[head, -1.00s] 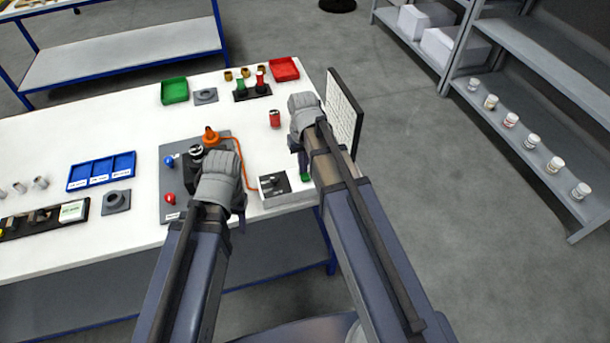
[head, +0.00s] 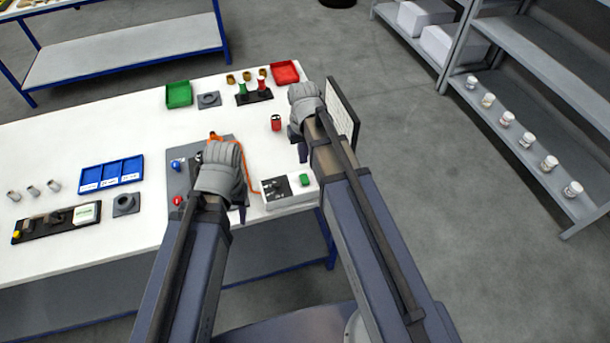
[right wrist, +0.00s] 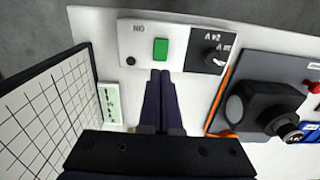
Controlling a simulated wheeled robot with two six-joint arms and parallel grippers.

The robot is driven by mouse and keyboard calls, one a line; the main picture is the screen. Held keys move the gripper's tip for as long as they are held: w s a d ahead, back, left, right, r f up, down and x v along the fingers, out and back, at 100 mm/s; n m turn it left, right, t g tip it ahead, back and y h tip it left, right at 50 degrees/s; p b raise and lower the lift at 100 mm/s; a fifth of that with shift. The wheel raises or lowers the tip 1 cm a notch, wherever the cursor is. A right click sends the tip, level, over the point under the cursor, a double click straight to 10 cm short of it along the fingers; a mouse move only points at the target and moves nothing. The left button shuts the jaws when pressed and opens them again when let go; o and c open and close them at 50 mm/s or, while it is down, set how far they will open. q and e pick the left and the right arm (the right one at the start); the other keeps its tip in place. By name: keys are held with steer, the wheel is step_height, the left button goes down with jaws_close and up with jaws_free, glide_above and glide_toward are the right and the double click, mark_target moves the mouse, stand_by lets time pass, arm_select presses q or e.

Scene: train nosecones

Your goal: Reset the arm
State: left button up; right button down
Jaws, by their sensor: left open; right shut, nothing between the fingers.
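My left gripper (head: 238,212) is over the front edge of the grey board (head: 179,187) on the white table. Its fingers are mostly hidden behind its wrist housing; they look empty and open. My right gripper (head: 300,150) is over the table's right part, beside the gridded panel (head: 342,108). In the right wrist view its fingers (right wrist: 161,75) are closed together with nothing between them. They point toward a white control box (right wrist: 186,49) with a green button (right wrist: 161,49) and a black knob. The control box (head: 272,190) is also in the head view, between my two arms.
A red can (head: 276,123) stands left of my right gripper. A green tray (head: 179,95), red tray (head: 285,72) and blue bin (head: 111,174) lie on the table. An orange cable (right wrist: 218,103) runs beside a black device (right wrist: 266,107). A shelf (head: 545,115) stands right, across open floor.

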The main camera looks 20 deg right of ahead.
arm_select(q)
step_height(320, 180, down, 2)
steer(key=b, duration=0.2)
steer(key=shift+f+b, duration=0.2)
steer(key=shift+b, duration=0.1)
arm_select(e)
steer(key=s+a+f+n+h, duration=0.1)
steer(key=s+a+f+n, duration=0.1)
steer(key=s+a, duration=0.8)
steer(key=s+n, duration=0.1)
steer(key=s, duration=0.3)
steer(key=shift+s+a, duration=0.15)
steer(key=shift+a, duration=0.1)
arm_select(q)
step_height(320, 180, up, 10)
steer(key=s+p, duration=0.2)
steer(key=p, duration=0.7)
steer(key=shift+a+f+p, duration=0.2)
steer(key=shift+p, duration=0.1)
arm_select(e)
steer(key=w+d+r+n+y, duration=0.1)
steer(key=w+d+r+n, duration=0.8)
steer(key=w+n, duration=0.3)
steer(key=d+n, duration=0.1)
steer(key=n, duration=0.2)
steer(key=shift+w+d+r, duration=0.15)
steer(key=shift+w+d, duration=0.05)
steer(key=shift+w, duration=0.15)
arm_select(q)
steer(key=shift+f, duration=0.15)
